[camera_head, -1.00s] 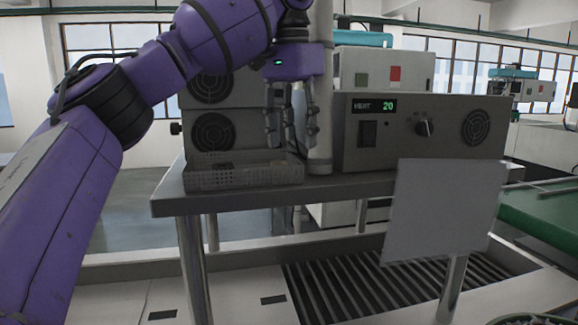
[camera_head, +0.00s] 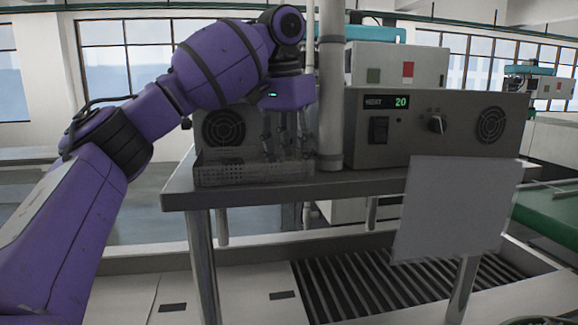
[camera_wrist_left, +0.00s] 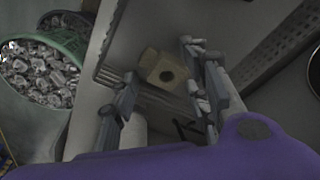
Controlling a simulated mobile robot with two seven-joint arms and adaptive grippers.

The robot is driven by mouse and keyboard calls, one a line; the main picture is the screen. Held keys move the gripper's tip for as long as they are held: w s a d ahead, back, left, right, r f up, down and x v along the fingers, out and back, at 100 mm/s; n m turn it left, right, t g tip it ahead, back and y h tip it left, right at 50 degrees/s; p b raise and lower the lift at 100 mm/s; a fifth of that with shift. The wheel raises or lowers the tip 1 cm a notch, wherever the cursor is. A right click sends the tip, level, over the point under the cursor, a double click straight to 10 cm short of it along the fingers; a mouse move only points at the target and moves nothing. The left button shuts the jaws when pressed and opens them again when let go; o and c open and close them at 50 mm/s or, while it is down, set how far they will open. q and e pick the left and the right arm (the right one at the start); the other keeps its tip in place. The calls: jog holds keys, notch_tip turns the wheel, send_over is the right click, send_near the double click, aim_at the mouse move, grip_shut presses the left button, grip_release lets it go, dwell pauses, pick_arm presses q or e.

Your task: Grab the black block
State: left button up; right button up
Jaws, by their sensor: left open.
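My left gripper (camera_head: 287,148) is open and points down over the perforated metal basket (camera_head: 215,178) on the grey table. In the head view its fingertips are at about the height of the basket's rim. In the left wrist view the fingers (camera_wrist_left: 158,62) are spread with a tan block (camera_wrist_left: 152,62) with a dark round spot between and beyond them. I cannot make out a clearly black block; a small dark shape (camera_wrist_left: 185,130) near the right finger is too dim to name. The basket's inside is hidden in the head view. My right gripper is not in view.
A grey heater unit (camera_head: 455,140) reading 20 and a vertical pole (camera_head: 331,80) stand right of the gripper. A fan unit (camera_head: 222,128) is behind the basket. A white panel (camera_head: 455,210) hangs at the table's front. A green bucket of metal pieces (camera_wrist_left: 45,75) shows in the wrist view.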

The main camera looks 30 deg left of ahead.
pick_arm(q)
jog(key=shift+s+r, duration=0.15)
jog(key=shift+c, duration=0.5)
grip_shut()
jog(key=shift+r, duration=0.1)
